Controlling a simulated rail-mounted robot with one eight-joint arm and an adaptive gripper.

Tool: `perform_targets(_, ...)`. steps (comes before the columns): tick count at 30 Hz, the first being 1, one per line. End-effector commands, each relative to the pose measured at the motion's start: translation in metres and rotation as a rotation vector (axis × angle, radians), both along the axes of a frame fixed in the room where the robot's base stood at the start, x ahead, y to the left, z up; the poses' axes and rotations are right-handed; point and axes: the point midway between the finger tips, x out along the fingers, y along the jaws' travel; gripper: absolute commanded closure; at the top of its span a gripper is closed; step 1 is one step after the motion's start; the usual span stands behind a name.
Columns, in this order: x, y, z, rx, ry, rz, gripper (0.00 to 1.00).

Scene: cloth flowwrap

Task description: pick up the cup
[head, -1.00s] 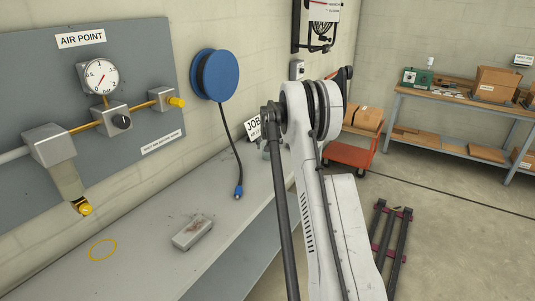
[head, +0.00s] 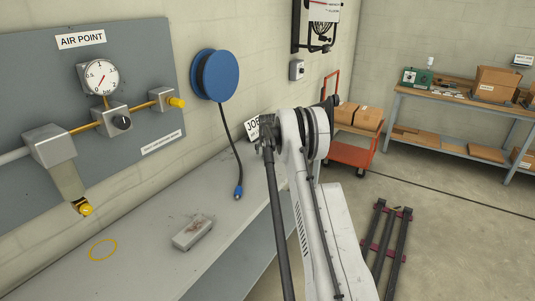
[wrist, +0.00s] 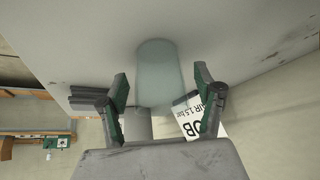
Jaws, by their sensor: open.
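The cup, a pale, translucent blue-grey vessel (wrist: 155,65), shows in the wrist view on the grey bench top. My gripper (wrist: 161,82) is open, with one green-and-dark finger on either side of the cup's near part. I see no clear grip on the cup, and whether a finger touches it I cannot tell. In the head view my arm covers the place of the gripper, and I cannot make out the cup there.
The JOB card (wrist: 195,120) stands close by the right finger in the wrist view. On the bench (head: 147,254) lie a grey block (head: 193,232) and a yellow ring (head: 103,250). A blue hose reel (head: 215,75) hangs above, its hose end (head: 238,191) low over the bench.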

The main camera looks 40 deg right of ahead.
Motion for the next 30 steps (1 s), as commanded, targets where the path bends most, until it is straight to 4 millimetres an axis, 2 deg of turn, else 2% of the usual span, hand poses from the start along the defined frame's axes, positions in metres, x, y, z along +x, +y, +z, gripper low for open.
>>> perform_targets(4, 0.000, 0.000, 0.000, 0.000, 0.000, 0.000, 0.34)
perform_targets(12, 0.000, 0.000, 0.000, 0.000, 0.000, 0.000, 0.70)
perform_targets(15, 0.000, 0.000, 0.000, 0.000, 0.000, 0.000, 0.81)
perform_targets(23, 0.000, 0.000, 0.002, 0.000, 0.000, 0.000, 0.81)
perform_targets(30, 0.000, 0.000, 0.021, 0.000, 0.000, 0.000, 0.81)
